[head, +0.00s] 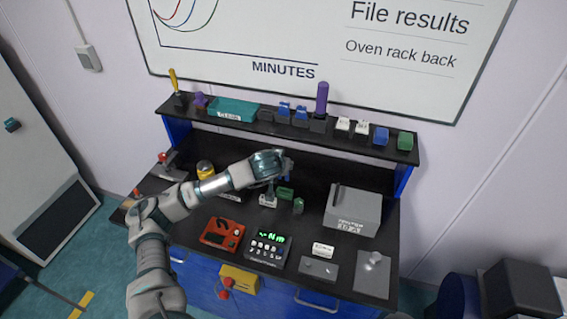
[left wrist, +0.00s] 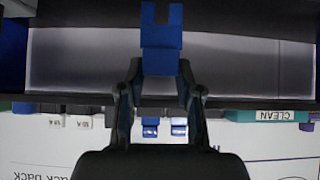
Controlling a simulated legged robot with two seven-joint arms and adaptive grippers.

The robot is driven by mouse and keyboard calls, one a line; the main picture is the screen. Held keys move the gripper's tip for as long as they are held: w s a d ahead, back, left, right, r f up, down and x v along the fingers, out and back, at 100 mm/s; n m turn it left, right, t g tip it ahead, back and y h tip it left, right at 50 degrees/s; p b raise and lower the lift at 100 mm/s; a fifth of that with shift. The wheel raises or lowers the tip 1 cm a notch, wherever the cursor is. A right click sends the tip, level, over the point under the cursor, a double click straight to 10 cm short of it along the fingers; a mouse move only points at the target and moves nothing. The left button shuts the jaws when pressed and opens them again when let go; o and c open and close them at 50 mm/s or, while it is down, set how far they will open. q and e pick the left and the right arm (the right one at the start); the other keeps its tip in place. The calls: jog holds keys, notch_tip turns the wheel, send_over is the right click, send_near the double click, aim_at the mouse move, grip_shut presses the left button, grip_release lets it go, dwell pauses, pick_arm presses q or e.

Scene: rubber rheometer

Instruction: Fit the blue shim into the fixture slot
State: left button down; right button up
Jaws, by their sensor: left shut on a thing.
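My left gripper (head: 280,168) reaches over the bench from the left, in front of the shelf. In the left wrist view, my left gripper (left wrist: 160,80) is shut on the blue shim (left wrist: 161,38), a flat piece with a notch in its far end. In the head view only a small blue bit of the shim (head: 289,169) shows beside the gripper. The shim is held up off the bench. Below it stand a small grey-white piece (head: 268,200) and green blocks (head: 298,206). I cannot tell which part is the fixture slot. My right gripper is not in view.
A shelf (head: 240,122) with several small items, including blue pieces and a tall purple one, runs along the back. On the bench are a grey box (head: 353,211), a keypad unit with green digits (head: 267,250), a red tray (head: 222,234) and grey plates (head: 318,268).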

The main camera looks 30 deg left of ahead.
pick_arm(q)
jog(key=shift+s+d+f+b, duration=0.15)
jog(key=shift+f+b, duration=0.2)
jog(key=shift+f, duration=0.3)
jog(key=f+b, duration=0.2)
jog(key=shift+w+d+f, duration=0.2)
jog(key=shift+d+f, duration=0.15)
jog(key=shift+d, duration=0.05)
jog(key=shift+a, duration=0.1)
jog(key=shift+a+f, duration=0.1)
jog(key=shift+a, duration=0.15)
jog(key=shift+d, duration=0.15)
jog(key=shift+s+d, duration=0.15)
jog(key=shift+d, duration=0.15)
jog(key=shift+a+b, duration=0.25)
jog(key=shift+b, duration=0.05)
